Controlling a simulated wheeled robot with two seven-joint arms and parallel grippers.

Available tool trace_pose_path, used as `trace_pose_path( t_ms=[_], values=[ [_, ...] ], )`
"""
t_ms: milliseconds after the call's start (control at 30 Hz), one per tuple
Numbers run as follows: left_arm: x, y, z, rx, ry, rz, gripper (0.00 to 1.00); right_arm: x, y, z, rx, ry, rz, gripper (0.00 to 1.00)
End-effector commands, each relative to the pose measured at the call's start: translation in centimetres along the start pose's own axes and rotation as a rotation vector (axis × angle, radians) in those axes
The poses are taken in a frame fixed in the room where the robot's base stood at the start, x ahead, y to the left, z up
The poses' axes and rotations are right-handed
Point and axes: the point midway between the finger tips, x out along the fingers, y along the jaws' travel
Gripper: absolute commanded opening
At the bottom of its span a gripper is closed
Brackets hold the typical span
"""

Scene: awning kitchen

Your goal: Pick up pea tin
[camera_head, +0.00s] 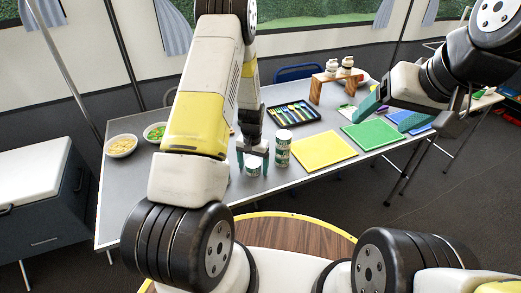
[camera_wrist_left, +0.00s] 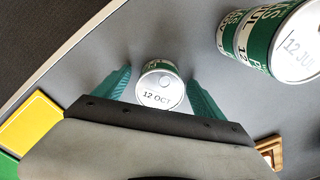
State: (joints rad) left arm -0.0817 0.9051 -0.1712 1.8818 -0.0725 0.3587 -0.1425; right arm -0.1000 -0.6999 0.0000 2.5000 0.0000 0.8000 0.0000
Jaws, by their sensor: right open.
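Two green-and-white tins stand upright on the grey table: a short tin (camera_head: 253,170) and a taller tin (camera_head: 283,150) to its right. My left gripper (camera_head: 253,157) points down over the short tin. In the left wrist view, the short tin (camera_wrist_left: 159,88), its lid marked "12 OCT", sits between the open teal fingers (camera_wrist_left: 160,92), with gaps at both sides. The taller tin (camera_wrist_left: 268,40), marked "12 JUL", stands apart at upper right. My right gripper (camera_head: 391,112) is open and empty above the table's right part.
A yellow mat (camera_head: 324,150), a green mat (camera_head: 373,134) and a blue mat (camera_head: 408,120) lie to the right. A black cutlery tray (camera_head: 272,116) and a wooden riser (camera_head: 316,90) are behind. Two food bowls (camera_head: 121,146) (camera_head: 154,132) stand at left. The front-left table is clear.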

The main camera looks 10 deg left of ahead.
Motion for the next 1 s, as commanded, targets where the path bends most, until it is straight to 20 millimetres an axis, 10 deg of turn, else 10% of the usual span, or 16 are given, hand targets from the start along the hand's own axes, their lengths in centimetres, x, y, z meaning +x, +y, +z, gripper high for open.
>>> trace_pose_path(
  t_ms=[367,1000],
  values=[
    [-0.1,0.0,0.0,0.000,0.000,0.000,0.08,0.0,0.0,0.0,0.000,0.000,0.000,0.77],
    [-3.9,0.1,0.0,0.001,0.003,0.000,0.08,0.0,0.0,0.0,0.000,0.000,0.000,0.77]
  ],
)
